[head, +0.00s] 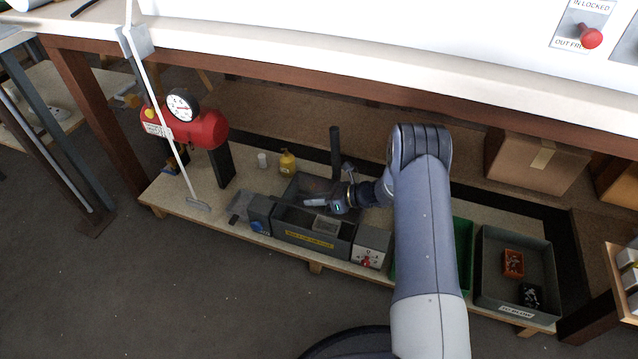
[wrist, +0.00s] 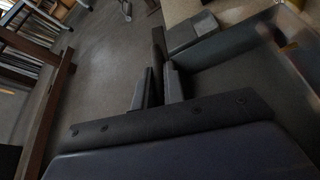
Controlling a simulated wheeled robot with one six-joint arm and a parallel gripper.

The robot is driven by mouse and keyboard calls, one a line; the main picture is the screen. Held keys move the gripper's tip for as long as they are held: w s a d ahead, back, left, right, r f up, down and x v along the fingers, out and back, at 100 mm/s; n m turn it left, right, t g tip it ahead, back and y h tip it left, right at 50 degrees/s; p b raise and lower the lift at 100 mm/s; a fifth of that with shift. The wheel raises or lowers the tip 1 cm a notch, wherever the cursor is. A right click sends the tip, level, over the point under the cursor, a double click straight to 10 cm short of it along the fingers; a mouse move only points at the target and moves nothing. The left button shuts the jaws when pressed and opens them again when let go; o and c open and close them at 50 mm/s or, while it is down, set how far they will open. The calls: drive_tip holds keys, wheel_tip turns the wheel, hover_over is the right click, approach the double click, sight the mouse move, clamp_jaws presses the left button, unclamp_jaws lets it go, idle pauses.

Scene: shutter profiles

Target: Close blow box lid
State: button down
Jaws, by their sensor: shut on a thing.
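My gripper (head: 322,203) is at the lid, above the box opening. In the wrist view my gripper (wrist: 159,88) is shut on a thin dark strip (wrist: 158,42) that looks like the lid's edge; its far end shows past the fingers. The box wall shows at the right of the wrist view. My arm hides part of the area right of the box.
A red air tank (head: 205,130) with a gauge stands left, near a yellow bottle (head: 287,162) and a black upright pipe (head: 335,148). A green bin (head: 462,255) and a grey tray (head: 546,270) are at right. The bench top (head: 330,58) overhangs the shelf.

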sight(345, 220)
wheel_tip(345, 220, down, 7)
drive_tip(key=s+a+n+b, duration=0.1)
drive_tip(key=s+b, duration=0.1)
drive_tip(key=b, duration=0.2)
drive_tip(key=shift+s+t, duration=0.25)
drive_tip(key=shift+t, duration=0.05)
drive_tip(key=shift+f, duration=0.2)
drive_tip(key=c, duration=1.7)
unclamp_jaws()
drive_tip(key=shift+o, duration=1.1)
drive_tip(key=p+v, duration=0.4)
drive_tip(key=v, duration=0.6)
drive_tip(key=shift+s+d+r, duration=0.1)
drive_tip(key=shift+d+r, duration=0.2)
drive_tip(key=shift+r, duration=0.05)
